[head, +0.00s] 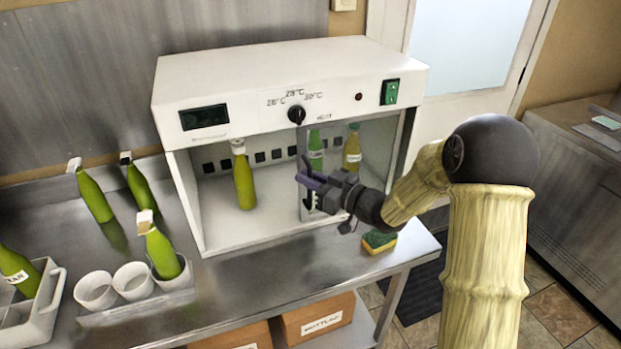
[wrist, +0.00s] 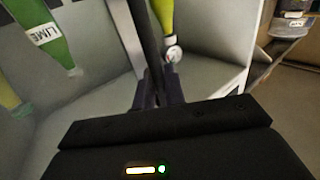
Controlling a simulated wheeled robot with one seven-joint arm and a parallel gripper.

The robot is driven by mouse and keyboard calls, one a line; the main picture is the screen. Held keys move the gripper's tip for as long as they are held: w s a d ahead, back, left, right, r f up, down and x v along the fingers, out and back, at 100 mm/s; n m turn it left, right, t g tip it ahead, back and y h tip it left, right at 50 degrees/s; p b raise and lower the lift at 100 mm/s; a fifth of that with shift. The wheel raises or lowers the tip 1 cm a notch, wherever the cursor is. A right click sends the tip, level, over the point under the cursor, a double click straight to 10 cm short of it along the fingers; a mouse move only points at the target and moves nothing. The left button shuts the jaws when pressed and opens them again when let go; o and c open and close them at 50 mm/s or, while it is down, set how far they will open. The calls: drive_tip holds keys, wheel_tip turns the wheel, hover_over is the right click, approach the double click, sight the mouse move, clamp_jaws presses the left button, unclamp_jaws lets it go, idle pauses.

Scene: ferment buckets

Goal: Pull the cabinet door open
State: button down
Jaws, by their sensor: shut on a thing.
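The white cabinet (head: 290,70) stands on the steel bench, with a display, a knob and a green switch on its top panel. The left part of its front is uncovered. A glass door panel (head: 377,145) covers the right part. My gripper (head: 308,183) is at the dark left edge of this panel, about mid-height, and is shut on a narrow upright dark bar (wrist: 146,35), seen between the fingers in the wrist view. The bar appears to be the door's edge or handle; my gripper partly hides it. I cannot tell exactly how far the door stands ajar.
A yellow-green bottle (head: 244,180) stands inside the cabinet; a green bottle (head: 315,150) and a yellowish one (head: 352,148) show at the glass. A sponge (head: 379,241) lies at the bench's right end. Several bottles and white cups (head: 133,281) stand left. Floor at right is open.

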drive_tip(key=c, duration=1.8)
unclamp_jaws()
drive_tip(key=b+v, duration=0.2)
drive_tip(key=v, duration=1.5)
drive_tip(key=shift+s+d, duration=0.1)
drive_tip(key=shift+d, duration=0.1)
